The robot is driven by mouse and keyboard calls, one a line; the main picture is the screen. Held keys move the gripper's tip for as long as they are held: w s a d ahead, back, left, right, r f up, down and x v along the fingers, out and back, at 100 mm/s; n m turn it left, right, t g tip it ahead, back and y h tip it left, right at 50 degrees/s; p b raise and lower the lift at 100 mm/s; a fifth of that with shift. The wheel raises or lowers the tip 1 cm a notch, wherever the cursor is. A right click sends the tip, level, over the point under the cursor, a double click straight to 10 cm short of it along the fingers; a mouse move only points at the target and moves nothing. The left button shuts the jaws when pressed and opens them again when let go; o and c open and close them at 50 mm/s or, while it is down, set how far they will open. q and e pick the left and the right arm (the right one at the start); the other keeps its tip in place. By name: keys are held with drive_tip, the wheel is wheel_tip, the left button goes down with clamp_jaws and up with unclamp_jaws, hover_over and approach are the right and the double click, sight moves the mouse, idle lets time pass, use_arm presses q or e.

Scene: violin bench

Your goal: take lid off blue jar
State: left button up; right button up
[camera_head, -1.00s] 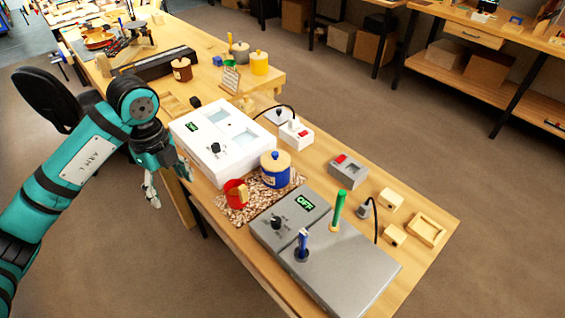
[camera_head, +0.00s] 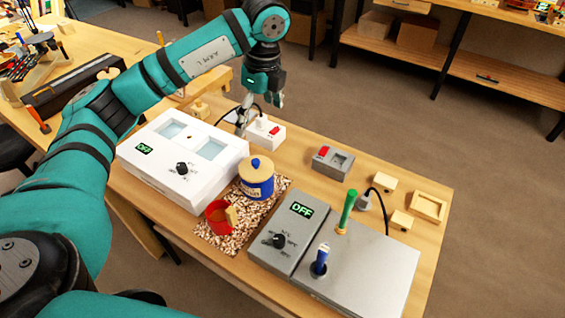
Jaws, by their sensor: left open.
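The blue jar (camera_head: 257,189) stands upright on a speckled mat in the middle of the bench. Its tan lid (camera_head: 264,172), with a small blue knob, sits on top. My left gripper (camera_head: 260,111) is open and empty. In the picture it is above the jar, near a white switch box, and apart from the lid. Its fingers point downward. My right gripper is not in view.
A white box with a dial (camera_head: 150,168) is left, a grey unit (camera_head: 365,265) right. The white switch box (camera_head: 264,134) and its cable lie behind.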

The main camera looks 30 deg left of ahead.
use_arm(q)
drive_tip(key=p, duration=0.2)
hover_over(255, 161)
drive_tip(key=f, duration=0.7)
drive_tip(key=d+f, duration=0.1)
drive_tip(key=f, duration=0.3)
drive_tip(key=shift+w+f, duration=0.1)
drive_tip(key=shift+f, duration=0.15)
drive_tip(key=shift+a+f, duration=0.15)
drive_tip(key=shift+f, duration=0.3)
drive_tip(key=f, duration=0.1)
drive_tip(key=f+p, duration=0.1)
drive_tip(key=f, duration=0.1)
drive_tip(key=f+p, duration=0.1)
drive_tip(key=shift+a+f, duration=0.2)
drive_tip(key=shift+a, duration=0.15)
drive_tip(key=shift+f, duration=0.15)
drive_tip(key=c, duration=1)
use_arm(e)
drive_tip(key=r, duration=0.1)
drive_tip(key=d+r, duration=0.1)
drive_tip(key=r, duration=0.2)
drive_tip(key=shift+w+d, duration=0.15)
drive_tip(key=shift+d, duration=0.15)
use_arm(q)
drive_tip(key=shift+c, duration=0.2)
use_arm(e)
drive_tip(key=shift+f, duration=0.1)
